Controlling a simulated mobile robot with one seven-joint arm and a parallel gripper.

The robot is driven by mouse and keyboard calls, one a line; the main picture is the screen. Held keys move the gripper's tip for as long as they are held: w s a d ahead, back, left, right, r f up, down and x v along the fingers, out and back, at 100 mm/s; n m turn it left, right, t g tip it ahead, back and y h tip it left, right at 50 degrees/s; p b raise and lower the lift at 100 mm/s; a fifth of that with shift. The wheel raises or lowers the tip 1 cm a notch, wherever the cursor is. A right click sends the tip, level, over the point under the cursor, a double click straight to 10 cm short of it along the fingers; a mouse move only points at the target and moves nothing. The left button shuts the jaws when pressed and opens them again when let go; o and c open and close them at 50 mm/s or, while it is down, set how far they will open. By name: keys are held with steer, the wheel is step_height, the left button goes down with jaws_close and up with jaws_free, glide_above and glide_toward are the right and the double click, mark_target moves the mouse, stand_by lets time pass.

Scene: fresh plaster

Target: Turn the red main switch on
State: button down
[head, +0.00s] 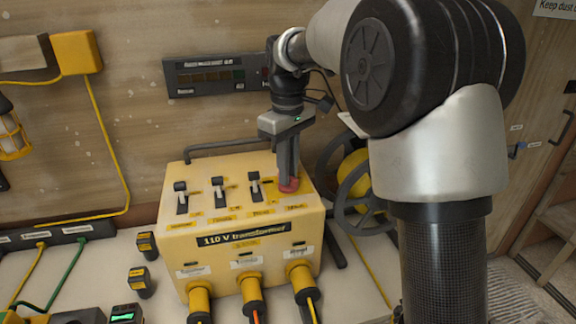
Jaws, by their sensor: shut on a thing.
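The yellow 110 V transformer box (190,240) stands on the bench in the head view. The red main switch (289,187) is on its top face at the right end. My gripper (287,177) points down over it and is shut on the red switch. The fingers hide most of the switch, so its turned position cannot be told. Several black toggle switches (218,187) stand in a row to the left of it.
Yellow round plugs with cables (250,285) come out of the box's front. A cable reel (355,180) stands close on the right. A dark panel (215,77) is on the wall behind. Small yellow-and-black devices (140,282) lie left of the box.

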steer(key=m+p, duration=0.2)
steer(key=m, duration=0.2)
steer(key=shift+r+m, duration=0.15)
steer(key=shift+m, duration=0.15)
steer(key=m+p, duration=0.2)
steer(key=m, duration=0.1)
steer(key=shift+m, duration=0.3)
steer(key=m+p, duration=0.1)
steer(key=m, duration=0.3)
steer(key=shift+m+p, duration=0.6)
steer(key=shift+m, duration=1.4)
steer(key=c, duration=1.8)
jaws_free()
step_height(320, 180, up, 17)
steer(key=p, duration=0.1)
steer(key=shift+r, duration=0.1)
